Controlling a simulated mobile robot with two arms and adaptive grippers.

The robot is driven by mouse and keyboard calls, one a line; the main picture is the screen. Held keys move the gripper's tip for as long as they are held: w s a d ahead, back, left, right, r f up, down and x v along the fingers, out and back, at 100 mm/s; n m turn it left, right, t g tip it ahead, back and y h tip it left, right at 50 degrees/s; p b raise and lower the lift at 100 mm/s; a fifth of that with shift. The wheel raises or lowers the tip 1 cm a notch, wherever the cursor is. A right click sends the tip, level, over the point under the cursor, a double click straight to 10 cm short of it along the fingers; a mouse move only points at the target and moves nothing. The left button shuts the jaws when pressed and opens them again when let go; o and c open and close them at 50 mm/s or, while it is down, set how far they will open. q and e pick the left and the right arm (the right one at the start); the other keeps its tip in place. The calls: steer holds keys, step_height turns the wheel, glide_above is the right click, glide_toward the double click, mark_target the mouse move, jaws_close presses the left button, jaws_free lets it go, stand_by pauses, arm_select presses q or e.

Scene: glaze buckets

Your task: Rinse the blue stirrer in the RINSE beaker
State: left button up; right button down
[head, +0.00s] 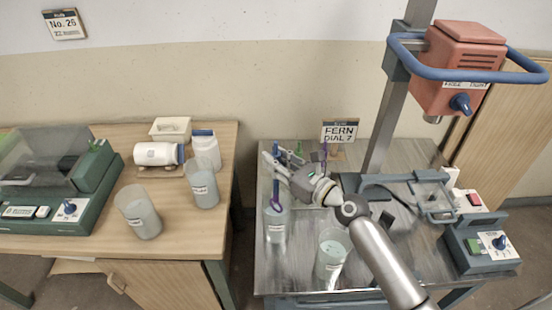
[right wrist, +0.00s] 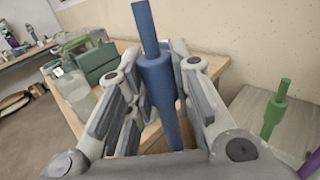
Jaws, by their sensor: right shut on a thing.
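My right gripper (head: 272,168) is shut on the blue stirrer (right wrist: 158,75), which stands upright between the fingers in the right wrist view. In the head view, the stirrer's blue shaft (head: 275,193) runs down from the gripper to the mouth of a clear labelled beaker (head: 277,228) at the left of the metal table. Its lower end appears to be inside that beaker. The beaker's label is too small to read, so I cannot tell if it is RINSE. A second labelled beaker (head: 331,255) with pale liquid stands to the right, nearer the front. My left gripper is not in view.
A green stirrer (right wrist: 277,108) and a purple one (right wrist: 310,163) stand close by the gripper. A FERN DIAL 7 sign (head: 340,131) is behind. An orange mixer head (head: 459,70) overhangs the right side. Two more beakers stand on the wooden table (head: 100,215).

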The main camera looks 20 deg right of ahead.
mark_target(278, 191)
steer(key=shift+f+b, duration=4.55)
steer(key=shift+f, duration=1.05)
step_height(278, 191, up, 3)
steer(key=p, duration=0.3)
steer(key=shift+f, duration=0.2)
steer(key=shift+f+b, duration=1.2)
steer(key=shift+f, duration=0.15)
